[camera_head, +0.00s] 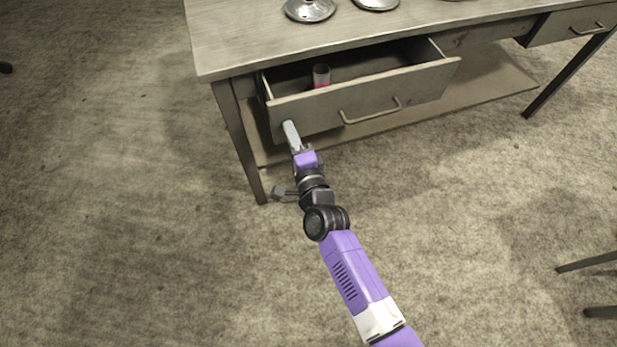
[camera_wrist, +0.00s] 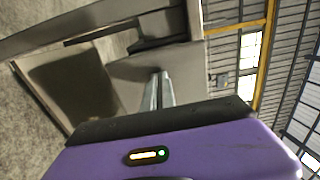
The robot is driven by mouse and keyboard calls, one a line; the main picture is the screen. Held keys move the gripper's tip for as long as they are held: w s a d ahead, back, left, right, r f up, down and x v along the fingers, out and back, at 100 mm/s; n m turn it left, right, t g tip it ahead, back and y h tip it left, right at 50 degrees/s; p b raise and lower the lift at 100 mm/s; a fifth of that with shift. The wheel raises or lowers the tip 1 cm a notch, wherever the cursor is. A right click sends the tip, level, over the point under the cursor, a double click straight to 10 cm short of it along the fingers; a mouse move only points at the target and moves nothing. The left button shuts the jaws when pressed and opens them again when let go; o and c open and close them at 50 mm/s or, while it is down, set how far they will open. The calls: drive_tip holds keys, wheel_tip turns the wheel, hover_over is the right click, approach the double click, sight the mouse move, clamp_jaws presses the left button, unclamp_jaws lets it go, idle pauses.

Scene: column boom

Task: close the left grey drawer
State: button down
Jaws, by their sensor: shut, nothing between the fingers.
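The left grey drawer (camera_head: 425,92) is pulled out of the grey table, with its inside showing. A bar handle (camera_head: 370,111) is on its front panel. My gripper (camera_head: 288,126) is shut and empty. Its tips are at the left end of the drawer's front panel, left of the handle; I cannot tell if they touch it. In the wrist view, the shut fingers (camera_wrist: 161,76) point at a grey panel (camera_wrist: 137,75), which appears to be the drawer front.
The table top (camera_head: 240,38) carries several shiny metal dishes (camera_head: 309,9). A second drawer (camera_head: 570,24) with a handle is at the right. A table leg (camera_head: 241,140) stands just left of my gripper. A low shelf (camera_head: 480,95) lies under the drawers. The floor in front is mostly clear.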

drive_tip(key=b+x, duration=0.4)
drive_tip(key=x, duration=0.7)
drive_tip(key=shift+w+f+b, duration=0.15)
drive_tip(key=shift+w+b, duration=0.15)
drive_tip(key=shift+b, duration=0.1)
drive_tip(key=shift+w+a, duration=0.15)
drive_tip(key=shift+w, duration=0.1)
drive_tip(key=shift+w+r, duration=0.15)
drive_tip(key=shift+r, duration=0.15)
drive_tip(key=shift+f, duration=0.1)
